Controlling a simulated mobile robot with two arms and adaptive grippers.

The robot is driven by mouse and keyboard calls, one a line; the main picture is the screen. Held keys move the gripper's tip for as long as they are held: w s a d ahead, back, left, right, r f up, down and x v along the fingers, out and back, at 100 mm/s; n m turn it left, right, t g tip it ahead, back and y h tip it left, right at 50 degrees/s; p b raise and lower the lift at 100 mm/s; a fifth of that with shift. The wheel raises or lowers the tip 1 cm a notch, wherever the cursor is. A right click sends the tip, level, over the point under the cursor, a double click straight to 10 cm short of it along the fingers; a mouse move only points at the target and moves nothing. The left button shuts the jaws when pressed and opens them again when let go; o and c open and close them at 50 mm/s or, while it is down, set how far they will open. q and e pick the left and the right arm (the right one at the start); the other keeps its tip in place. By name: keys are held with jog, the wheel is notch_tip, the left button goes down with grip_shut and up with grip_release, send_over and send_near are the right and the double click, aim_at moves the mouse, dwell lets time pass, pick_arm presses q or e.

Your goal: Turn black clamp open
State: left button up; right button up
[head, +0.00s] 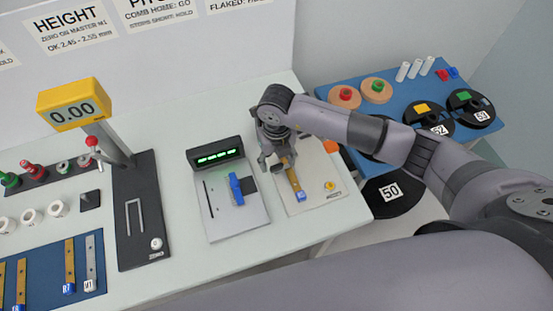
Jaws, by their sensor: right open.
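A pale fixture plate (318,196) lies near the right end of the bench. A brass-coloured strip with a blue end (295,184) lies on it. A small dark part (278,168), which looks like the black clamp, sits by the strip's upper end, partly hidden by my right gripper. I cannot tell how the clamp is turned. My right gripper (277,166) points down over this part, its fingers apart on either side of the upper end of the strip. Whether it touches the clamp is unclear. My left gripper is out of view.
Left of the plate stands a grey device with a green display (215,156) and a blue clamp (236,190). An orange knob (331,146) sits at the plate's far right corner. A yellow gauge (73,107) stands further left. A blue table (340,93) holds several reels.

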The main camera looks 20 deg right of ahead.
jog(key=shift+f, duration=0.85)
jog(key=shift+c, duration=0.3)
jog(key=c, duration=1.1)
